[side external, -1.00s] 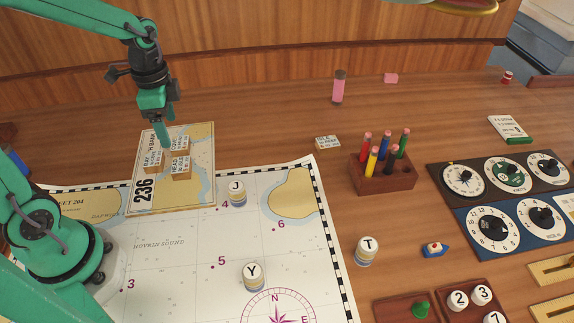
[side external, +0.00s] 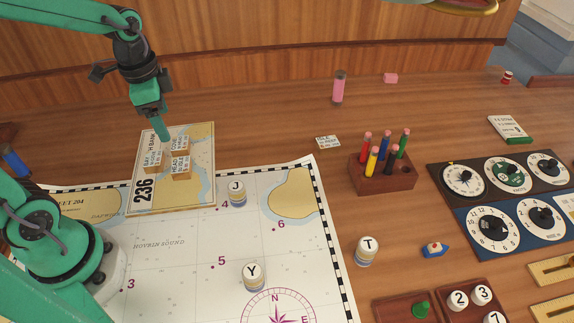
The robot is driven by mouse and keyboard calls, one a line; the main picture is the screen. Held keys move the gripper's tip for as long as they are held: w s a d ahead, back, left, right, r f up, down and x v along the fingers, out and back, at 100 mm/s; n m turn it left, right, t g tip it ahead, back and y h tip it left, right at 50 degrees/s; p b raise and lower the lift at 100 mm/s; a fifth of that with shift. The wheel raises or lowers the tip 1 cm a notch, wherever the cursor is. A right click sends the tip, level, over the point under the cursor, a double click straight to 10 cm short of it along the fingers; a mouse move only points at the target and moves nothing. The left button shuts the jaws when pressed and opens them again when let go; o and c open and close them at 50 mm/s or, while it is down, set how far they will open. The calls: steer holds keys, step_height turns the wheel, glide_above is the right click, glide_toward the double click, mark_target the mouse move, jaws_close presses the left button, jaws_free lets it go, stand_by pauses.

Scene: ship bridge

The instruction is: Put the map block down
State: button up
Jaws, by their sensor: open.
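Several small wooden map blocks with printed white tops stand close together on the map board marked 236 (side external: 198,197). One is the front block (side external: 181,168); the lettering on them is only partly legible. My gripper (side external: 165,136) is above the back of this group, pointing down, with nothing visible held in it. Its fingers are seen nearly edge-on, and the gap between them is hard to see. Another printed piece, apparently marked ISLE (side external: 328,142), lies apart on the table to the right of the board.
The large chart (side external: 175,280) lies in front, bearing the J marker (side external: 237,194) and Y marker (side external: 254,278). A T marker (side external: 367,252) stands right of it. A pencil holder (side external: 400,182), dials and a pink cylinder (side external: 339,88) are farther right. The table between board and pencils is mostly clear.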

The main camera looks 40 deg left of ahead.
steer(key=s+d+r+n+t, duration=0.3)
steer(key=s+r+n+t, duration=0.1)
steer(key=s+r+n, duration=0.3)
steer(key=shift+d+r, duration=0.15)
steer(key=shift+r, duration=0.3)
